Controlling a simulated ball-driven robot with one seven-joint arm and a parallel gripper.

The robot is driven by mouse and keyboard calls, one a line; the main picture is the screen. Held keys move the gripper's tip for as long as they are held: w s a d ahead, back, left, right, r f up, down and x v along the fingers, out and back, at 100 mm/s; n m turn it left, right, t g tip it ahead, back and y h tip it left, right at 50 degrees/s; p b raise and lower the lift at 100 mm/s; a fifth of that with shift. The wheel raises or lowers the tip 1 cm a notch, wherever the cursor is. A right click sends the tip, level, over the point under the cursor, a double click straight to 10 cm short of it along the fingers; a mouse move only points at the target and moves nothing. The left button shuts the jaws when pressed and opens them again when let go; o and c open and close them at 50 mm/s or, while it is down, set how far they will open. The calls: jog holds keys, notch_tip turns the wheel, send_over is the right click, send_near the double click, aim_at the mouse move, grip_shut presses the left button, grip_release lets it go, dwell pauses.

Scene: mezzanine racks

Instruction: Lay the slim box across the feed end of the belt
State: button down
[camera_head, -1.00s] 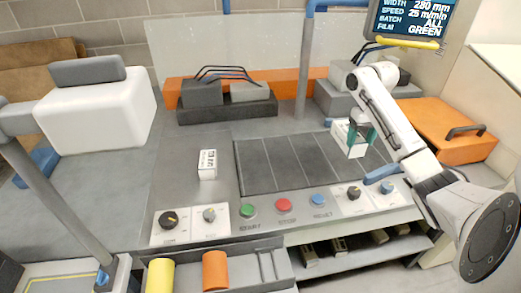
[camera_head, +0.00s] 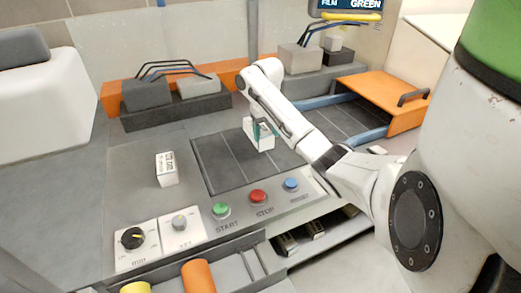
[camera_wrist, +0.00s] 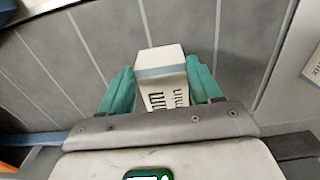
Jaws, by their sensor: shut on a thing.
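My gripper (camera_head: 262,130) is shut on a white box (camera_head: 260,141), over the dark grey belt (camera_head: 222,165) with pale cross lines. In the wrist view the box (camera_wrist: 158,60) sits between the two teal fingers of my gripper (camera_wrist: 160,90). It has a grey-blue band and black print on its near face. The fingers cover parts of its sides. I cannot tell whether its underside touches the belt. A second white box (camera_head: 167,169) with black print stands upright on the grey deck left of the belt.
A panel in front of the belt carries green (camera_head: 221,210), red (camera_head: 258,197) and blue (camera_head: 291,184) buttons and black (camera_head: 132,238) and grey knobs. Grey blocks with cables (camera_head: 147,94) stand behind. An orange cover (camera_head: 385,98) is at the right.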

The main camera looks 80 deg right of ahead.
aim_at(261, 143)
jog(key=shift+w+a+f, duration=0.1)
jog(key=shift+w+f, duration=0.35)
jog(key=shift+f, duration=0.05)
jog(key=shift+w+a+f+p, duration=0.15)
jog(key=shift+f+p, duration=0.1)
jog(key=shift+f, duration=0.45)
jog(key=shift+w+d+f+p, duration=0.1)
jog(key=shift+f+p, duration=0.1)
jog(key=shift+f, duration=0.45)
jog(key=shift+w+a+f+p, duration=0.15)
jog(key=shift+f+p, duration=0.1)
jog(key=shift+f, duration=0.45)
jog(key=shift+d+f, duration=0.1)
jog(key=shift+c, duration=1)
grip_release()
notch_tip(261, 143, up, 12)
jog(key=shift+r+p, duration=0.15)
jog(key=shift+p, duration=1.1)
jog(key=shift+s, duration=0.1)
